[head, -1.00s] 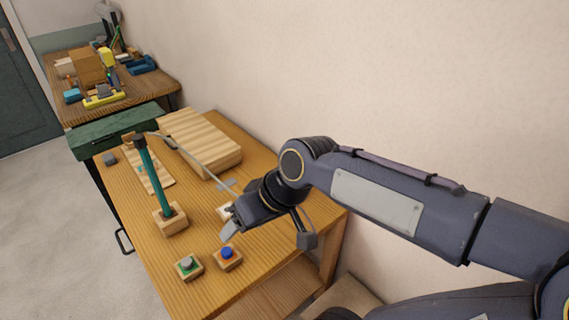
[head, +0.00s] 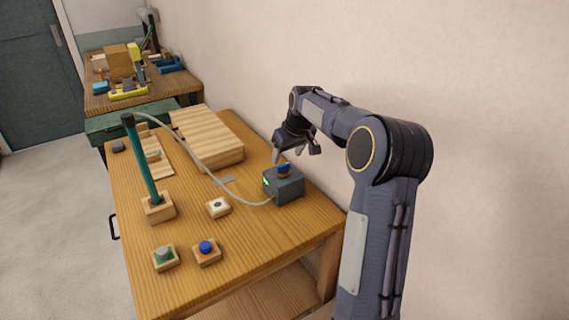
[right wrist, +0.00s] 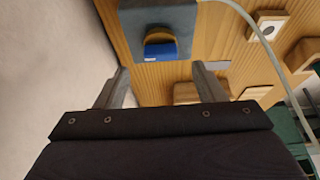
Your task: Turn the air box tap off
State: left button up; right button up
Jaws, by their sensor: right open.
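The air box (head: 283,186) is a grey box at the table's right rear edge by the wall, with a green light on its left face and a hose at its front. Its tap (head: 284,169) is a blue handle on an orange-brown base on top. In the right wrist view the tap (right wrist: 160,50) and box (right wrist: 185,20) lie beyond the fingers. My right gripper (head: 296,155) is open and empty, just above and behind the tap, apart from it; its fingers also show in the right wrist view (right wrist: 158,85). My left gripper is not in view.
A pale hose (head: 205,168) runs from the box to a teal rod (head: 143,165) upright in a wooden block. Small blocks with white, blue (head: 206,247) and grey buttons sit near the front. A striped wooden block (head: 207,137) lies at the back.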

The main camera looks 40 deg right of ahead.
aim_at(283, 165)
jog(key=shift+x, duration=2.4)
jog(key=shift+c, duration=0.3)
jog(key=c, duration=0.9)
